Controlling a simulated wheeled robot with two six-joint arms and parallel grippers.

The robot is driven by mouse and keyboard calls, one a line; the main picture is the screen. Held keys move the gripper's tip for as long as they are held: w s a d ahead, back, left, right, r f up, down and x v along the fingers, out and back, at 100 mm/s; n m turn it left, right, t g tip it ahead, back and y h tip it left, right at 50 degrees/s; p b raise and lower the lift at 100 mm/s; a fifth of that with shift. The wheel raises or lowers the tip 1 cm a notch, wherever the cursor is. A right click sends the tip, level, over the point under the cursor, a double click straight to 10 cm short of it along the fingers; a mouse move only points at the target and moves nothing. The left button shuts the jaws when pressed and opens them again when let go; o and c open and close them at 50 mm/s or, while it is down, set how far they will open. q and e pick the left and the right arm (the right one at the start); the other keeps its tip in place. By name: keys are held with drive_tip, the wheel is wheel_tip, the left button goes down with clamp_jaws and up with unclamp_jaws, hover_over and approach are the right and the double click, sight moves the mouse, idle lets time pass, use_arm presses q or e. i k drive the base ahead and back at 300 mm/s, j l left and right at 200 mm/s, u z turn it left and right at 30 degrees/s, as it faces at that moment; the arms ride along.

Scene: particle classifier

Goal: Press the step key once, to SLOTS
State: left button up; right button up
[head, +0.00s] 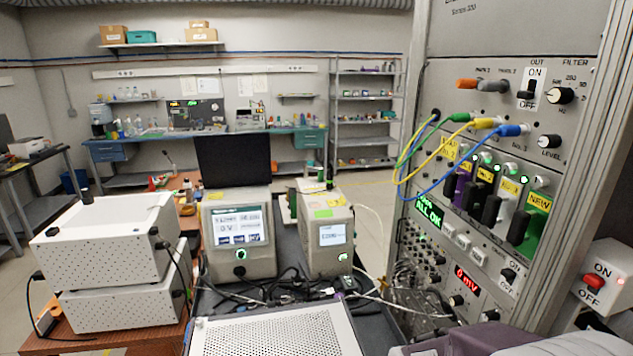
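A tall grey rack panel (455,60) stands at the right. A small dark display (428,212) on it shows green text whose lower line reads ALL OK; the upper line is too small to read surely. Several small pale keys (463,242) sit in a slanting row to the right of this display. Their labels are too small to read, so I cannot tell which is the step key. Above them is a row of slots with dark handles and yellow labels; the rightmost is a green module (527,232) marked NEW.
Green, yellow and blue cables (432,181) loop out in front of the panel's left side. A red 0 mV readout (467,281) sits below the keys. A red ON/OFF switch (594,281) is at the right. Two instruments (237,235) and a perforated box (280,335) stand left of the rack.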

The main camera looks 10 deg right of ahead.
sight(448, 229)
drive_tip(key=z, duration=1.25)
